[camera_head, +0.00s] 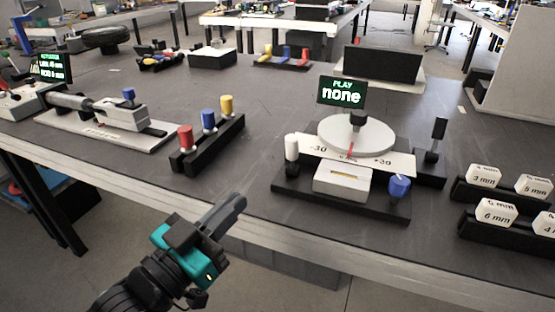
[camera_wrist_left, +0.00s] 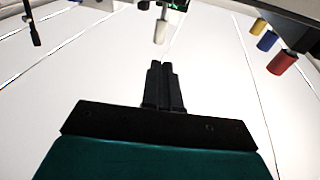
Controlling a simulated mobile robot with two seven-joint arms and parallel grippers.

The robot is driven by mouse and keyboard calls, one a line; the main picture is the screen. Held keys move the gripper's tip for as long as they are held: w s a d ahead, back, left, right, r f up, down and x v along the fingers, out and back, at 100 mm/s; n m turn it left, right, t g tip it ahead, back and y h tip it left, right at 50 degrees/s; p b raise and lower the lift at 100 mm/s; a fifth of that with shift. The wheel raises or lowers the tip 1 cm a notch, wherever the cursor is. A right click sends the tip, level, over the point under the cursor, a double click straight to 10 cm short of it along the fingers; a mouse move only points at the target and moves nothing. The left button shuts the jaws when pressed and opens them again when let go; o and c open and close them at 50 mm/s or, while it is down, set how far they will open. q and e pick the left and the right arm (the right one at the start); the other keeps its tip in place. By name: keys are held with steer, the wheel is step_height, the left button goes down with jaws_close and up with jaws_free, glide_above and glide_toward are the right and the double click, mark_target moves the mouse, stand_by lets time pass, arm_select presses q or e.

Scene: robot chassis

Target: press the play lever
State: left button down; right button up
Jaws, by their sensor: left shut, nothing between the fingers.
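The play station has a green-on-black display (camera_head: 341,92) reading "PLAY none" and a round grey disc (camera_head: 356,134) over a -30 to +30 scale. On its base stand a white post (camera_head: 292,148) at left and a blue knob (camera_head: 399,187) at right; a black upright lever (camera_head: 435,137) stands further right. I cannot tell which is the play lever. My left gripper (camera_head: 240,199) is shut and empty, above the table's front edge, left of and apart from the station. In the left wrist view its fingers (camera_wrist_left: 163,66) point towards the white post (camera_wrist_left: 161,31). My right gripper is out of view.
A black rack (camera_head: 207,146) with red, blue and yellow posts stands left of the station. A lever-and-slide device (camera_head: 105,118) is at far left. White size-marked blocks (camera_head: 497,211) sit at right. Bare table lies between the rack and the station.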

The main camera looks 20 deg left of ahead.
mark_target(288, 149)
arm_select(q)
steer(key=b+x, duration=0.1)
steer(key=x, duration=1)
steer(key=shift+w+d, duration=0.15)
steer(key=shift+w, duration=0.05)
steer(key=shift+w+d, duration=0.1)
steer(key=shift+w, duration=0.25)
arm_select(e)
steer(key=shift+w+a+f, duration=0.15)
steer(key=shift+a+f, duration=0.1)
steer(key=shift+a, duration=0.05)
